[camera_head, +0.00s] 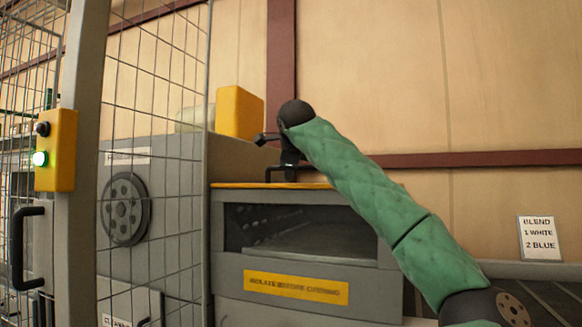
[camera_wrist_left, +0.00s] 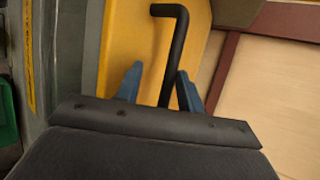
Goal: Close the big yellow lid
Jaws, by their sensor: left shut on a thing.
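The big yellow lid (camera_head: 235,185) shows in the head view as a thin, nearly level yellow strip along the top of the grey machine. In the left wrist view the lid (camera_wrist_left: 125,45) is a broad yellow surface with a bent black handle (camera_wrist_left: 180,40). My left gripper (camera_head: 285,172) is above the lid, at the end of the green-sleeved arm. Its blue fingers (camera_wrist_left: 159,88) stand on either side of the handle, and it is shut on it. The exact finger contact is hidden in the wrist view. My right gripper is not in view.
The grey machine (camera_head: 365,278) has a dark front window and a yellow label (camera_head: 296,287). A yellow block (camera_head: 240,112) stands behind, to the left. A wire mesh fence and its post (camera_head: 80,110) bound the left side. The tan wall is behind.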

